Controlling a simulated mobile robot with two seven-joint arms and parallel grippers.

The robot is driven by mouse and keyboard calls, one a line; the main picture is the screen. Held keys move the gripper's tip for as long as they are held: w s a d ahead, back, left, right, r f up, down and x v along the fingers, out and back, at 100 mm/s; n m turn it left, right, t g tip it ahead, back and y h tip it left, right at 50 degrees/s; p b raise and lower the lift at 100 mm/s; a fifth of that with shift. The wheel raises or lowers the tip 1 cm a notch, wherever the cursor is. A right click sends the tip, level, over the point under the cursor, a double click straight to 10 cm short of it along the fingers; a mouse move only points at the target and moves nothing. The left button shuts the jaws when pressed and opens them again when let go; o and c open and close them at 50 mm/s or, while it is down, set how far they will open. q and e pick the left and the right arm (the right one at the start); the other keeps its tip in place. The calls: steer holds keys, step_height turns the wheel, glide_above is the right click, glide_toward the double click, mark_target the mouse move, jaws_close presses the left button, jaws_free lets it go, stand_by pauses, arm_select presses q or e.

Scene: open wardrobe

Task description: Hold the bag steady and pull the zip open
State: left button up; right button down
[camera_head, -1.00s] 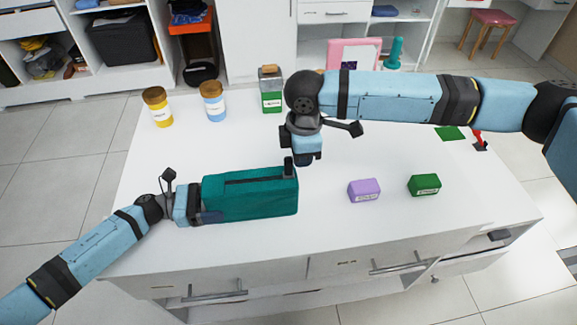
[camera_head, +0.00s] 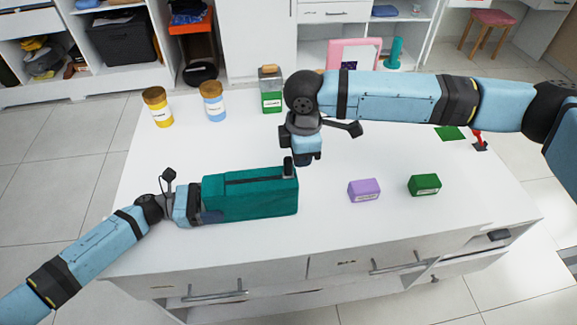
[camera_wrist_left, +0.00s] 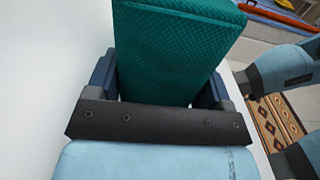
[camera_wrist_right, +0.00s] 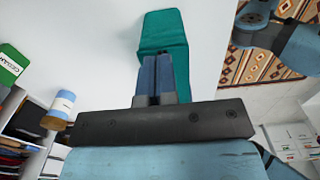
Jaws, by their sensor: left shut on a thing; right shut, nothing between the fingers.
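The teal bag (camera_head: 250,197) lies on the white table with a dark zip line (camera_head: 248,177) along its top. My left gripper (camera_head: 203,204) is shut on the left end of the bag. In the left wrist view the bag (camera_wrist_left: 175,50) sits between its two fingers. My right gripper (camera_head: 290,163) is shut with nothing between its fingers, at the top right end of the bag. In the right wrist view its closed fingers (camera_wrist_right: 158,75) point at the bag (camera_wrist_right: 163,32). I cannot tell whether they touch it, and the zip pull is not clearly visible.
A purple box (camera_head: 364,190) and a green box (camera_head: 424,185) stand right of the bag. A yellow jar (camera_head: 158,107), a blue jar (camera_head: 213,101) and a green-labelled jar (camera_head: 270,90) stand at the back. The table around the bag's front is clear.

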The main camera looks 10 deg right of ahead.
steer(key=a, duration=1.2)
steer(key=shift+a, duration=0.35)
stand_by(1.4)
steer(key=shift+d, duration=0.1)
step_height(320, 180, up, 8)
steer(key=d, duration=0.1)
stand_by(0.8)
stand_by(0.7)
arm_select(q)
steer(key=o, duration=0.8)
steer(key=shift+o, duration=0.2)
